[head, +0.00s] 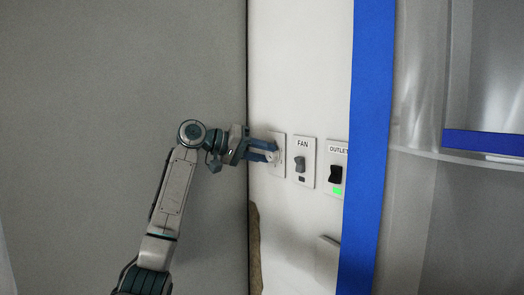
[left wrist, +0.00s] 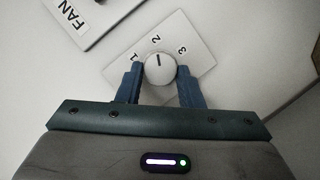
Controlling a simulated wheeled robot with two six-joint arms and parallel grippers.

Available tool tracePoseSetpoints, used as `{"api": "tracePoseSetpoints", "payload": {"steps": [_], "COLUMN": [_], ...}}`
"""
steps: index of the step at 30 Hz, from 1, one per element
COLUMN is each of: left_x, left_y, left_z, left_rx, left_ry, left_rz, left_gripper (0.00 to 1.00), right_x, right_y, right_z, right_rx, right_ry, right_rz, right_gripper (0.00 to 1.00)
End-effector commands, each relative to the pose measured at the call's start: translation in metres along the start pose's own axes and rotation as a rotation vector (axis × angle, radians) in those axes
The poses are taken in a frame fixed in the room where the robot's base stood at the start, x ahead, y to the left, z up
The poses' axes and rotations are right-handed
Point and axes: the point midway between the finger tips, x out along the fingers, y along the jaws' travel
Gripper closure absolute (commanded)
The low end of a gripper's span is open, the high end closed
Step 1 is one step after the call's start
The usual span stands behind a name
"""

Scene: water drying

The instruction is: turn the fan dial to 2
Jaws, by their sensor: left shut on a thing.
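The fan dial (left wrist: 160,72) is a round white knob on a white plate marked 1, 2 and 3. Its dark pointer line points toward the 2 in the left wrist view. My left gripper (left wrist: 159,82) is shut on the dial, with one blue finger on each side of it. In the head view my left gripper (head: 272,151) reaches from the left to the dial plate (head: 280,170) on the white wall. The fingers hide most of the dial there. My right gripper is not in view.
To the right of the dial plate is a FAN rocker switch (head: 300,164), then an OUTLET switch (head: 336,174) with a lit green light. A blue vertical strip (head: 368,140) stands right of them. A grey panel (head: 100,100) fills the left side.

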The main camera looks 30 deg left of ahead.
Motion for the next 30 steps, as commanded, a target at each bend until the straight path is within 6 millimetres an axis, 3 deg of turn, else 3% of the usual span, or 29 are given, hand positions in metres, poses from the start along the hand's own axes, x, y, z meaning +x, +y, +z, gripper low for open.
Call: {"api": "tracePoseSetpoints", "payload": {"steps": [19,20,22,30], "left_x": [0.0009,0.0009,0.0008,0.0002], "left_y": [-0.0007,-0.0008,-0.0007,0.0000], "left_z": [0.0013,0.0013,0.0012,0.0006], "left_rx": [0.043,0.043,0.043,0.043], "left_ry": [-0.003,-0.003,-0.003,-0.001], "left_rz": [-0.020,-0.020,-0.019,-0.018], "left_gripper": [0.89,0.61,0.47,0.45], "right_x": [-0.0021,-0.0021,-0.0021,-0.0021], "right_y": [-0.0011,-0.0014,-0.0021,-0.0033], "right_z": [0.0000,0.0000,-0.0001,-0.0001], "right_rx": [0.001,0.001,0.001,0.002], "right_ry": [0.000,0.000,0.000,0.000], "right_rz": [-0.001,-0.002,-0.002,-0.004], "right_gripper": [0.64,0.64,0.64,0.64]}}
